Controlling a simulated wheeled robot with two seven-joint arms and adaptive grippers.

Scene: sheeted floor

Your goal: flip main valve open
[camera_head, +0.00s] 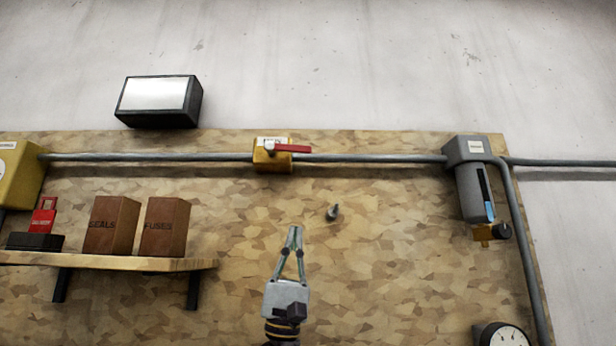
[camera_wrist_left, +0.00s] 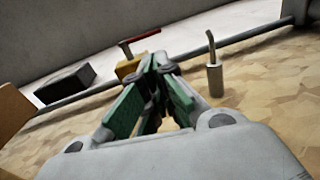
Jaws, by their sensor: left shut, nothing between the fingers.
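The main valve is a yellow block (camera_head: 264,160) on the grey pipe, with a red lever handle (camera_head: 292,149) that lies along the pipe and points right in the head view. In the left wrist view the yellow valve body (camera_wrist_left: 128,68) and red lever (camera_wrist_left: 138,39) show beyond the fingers. My left gripper (camera_head: 295,229) is below the valve, pointing up, with its fingertips together and nothing between them. It is apart from the lever. In the left wrist view the fingers (camera_wrist_left: 155,62) cover part of the valve. My right gripper is not in view.
A small metal peg (camera_head: 333,212) sticks out of the board right of my gripper. A shelf (camera_head: 110,261) at left bears boxes marked SEALS (camera_head: 108,224) and FUSES (camera_head: 165,227). A grey filter unit (camera_head: 472,188) and gauge (camera_head: 503,335) are at right.

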